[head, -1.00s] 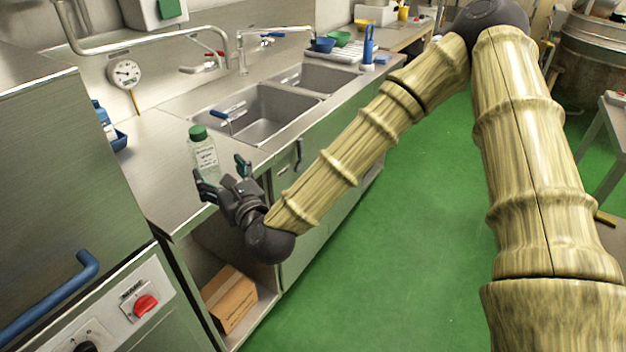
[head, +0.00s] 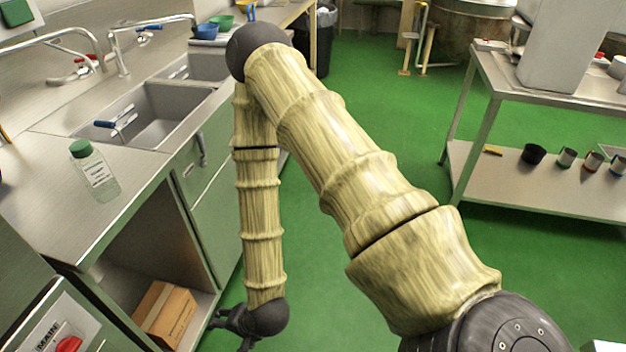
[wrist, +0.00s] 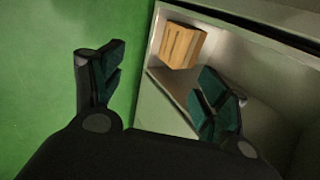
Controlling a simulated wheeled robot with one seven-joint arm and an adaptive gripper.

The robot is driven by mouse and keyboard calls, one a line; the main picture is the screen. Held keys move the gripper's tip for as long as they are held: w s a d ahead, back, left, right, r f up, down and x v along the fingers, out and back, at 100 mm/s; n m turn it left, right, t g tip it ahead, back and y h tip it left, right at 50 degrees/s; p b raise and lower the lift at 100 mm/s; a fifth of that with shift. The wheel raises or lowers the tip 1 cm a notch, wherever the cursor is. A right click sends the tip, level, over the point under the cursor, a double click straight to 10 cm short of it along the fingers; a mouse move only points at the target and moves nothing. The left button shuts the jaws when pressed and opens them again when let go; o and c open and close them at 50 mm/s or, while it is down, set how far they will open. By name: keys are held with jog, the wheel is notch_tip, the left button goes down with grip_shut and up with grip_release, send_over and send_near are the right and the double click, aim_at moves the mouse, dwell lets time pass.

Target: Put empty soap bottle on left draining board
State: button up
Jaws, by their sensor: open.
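The soap bottle (head: 95,172) is clear with a green cap and a white label. It stands upright on the steel draining board (head: 50,205) left of the sink, near the front edge. My gripper (head: 222,318) is low in front of the open cupboard under the counter, well below and to the right of the bottle, and apart from it. In the wrist view my gripper (wrist: 155,90) has its two dark green finger pads spread wide with nothing between them. The bottle does not show in the wrist view.
A cardboard box (head: 165,312) sits in the open cupboard; it also shows in the wrist view (wrist: 184,45). The sink (head: 150,115) has a blue-handled brush. A steel table (head: 540,95) with cups on its lower shelf stands at right. Green floor between is clear.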

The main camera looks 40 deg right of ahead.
jog(key=s+d+f+n+g+h, duration=0.1)
jog(key=s+d+f+n+g, duration=0.2)
jog(key=s, duration=0.5)
jog(key=s+d+f+n+g+h, duration=0.2)
jog(key=s+d+f+n, duration=0.3)
jog(key=s+d+n, duration=0.3)
jog(key=shift+s+d+g, duration=0.4)
jog(key=shift+s+d, duration=0.15)
jog(key=shift+d, duration=0.55)
